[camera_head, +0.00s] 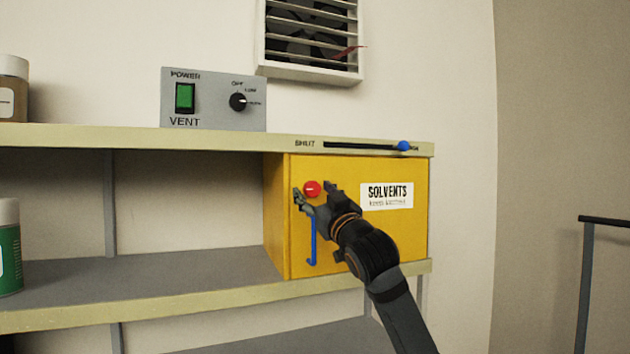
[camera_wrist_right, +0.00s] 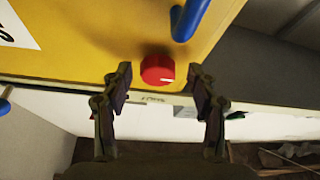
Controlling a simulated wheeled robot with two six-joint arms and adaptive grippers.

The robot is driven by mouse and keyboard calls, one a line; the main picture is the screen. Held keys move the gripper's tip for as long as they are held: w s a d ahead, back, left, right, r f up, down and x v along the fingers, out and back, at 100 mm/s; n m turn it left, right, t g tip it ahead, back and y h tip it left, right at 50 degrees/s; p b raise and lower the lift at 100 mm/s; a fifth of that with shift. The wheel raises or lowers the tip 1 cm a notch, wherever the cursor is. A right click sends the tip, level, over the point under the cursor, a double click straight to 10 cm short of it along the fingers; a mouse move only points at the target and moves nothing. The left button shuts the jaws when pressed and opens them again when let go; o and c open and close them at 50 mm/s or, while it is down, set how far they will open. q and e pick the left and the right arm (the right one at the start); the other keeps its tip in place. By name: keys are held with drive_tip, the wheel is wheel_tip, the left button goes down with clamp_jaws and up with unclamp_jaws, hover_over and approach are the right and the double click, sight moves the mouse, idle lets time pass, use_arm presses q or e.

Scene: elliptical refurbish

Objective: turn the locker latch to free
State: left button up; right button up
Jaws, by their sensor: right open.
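The yellow locker (camera_head: 275,225) labelled SOLVENTS stands on the shelf at the right in the head view. Its latch is a round red knob (camera_head: 312,188) at the upper left of the door. In the right wrist view the red knob (camera_wrist_right: 157,69) has a small white mark on its side. My right gripper (camera_head: 315,192) is open in front of the door. In the wrist view its fingers (camera_wrist_right: 160,84) stand on either side of the knob, with gaps visible on both sides. Whether they touch the door cannot be told. My left gripper is not in view.
A blue handle (camera_head: 312,243) hangs just below the knob. A slider with a blue end (camera_head: 403,146) runs along the shelf edge above. A grey vent control box (camera_head: 213,98) stands on the top shelf. The shelf left of the locker is mostly free.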

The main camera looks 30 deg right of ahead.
drive_tip(key=shift+d, duration=0.15)
drive_tip(key=shift+c, duration=0.3)
drive_tip(key=c, duration=1.1)
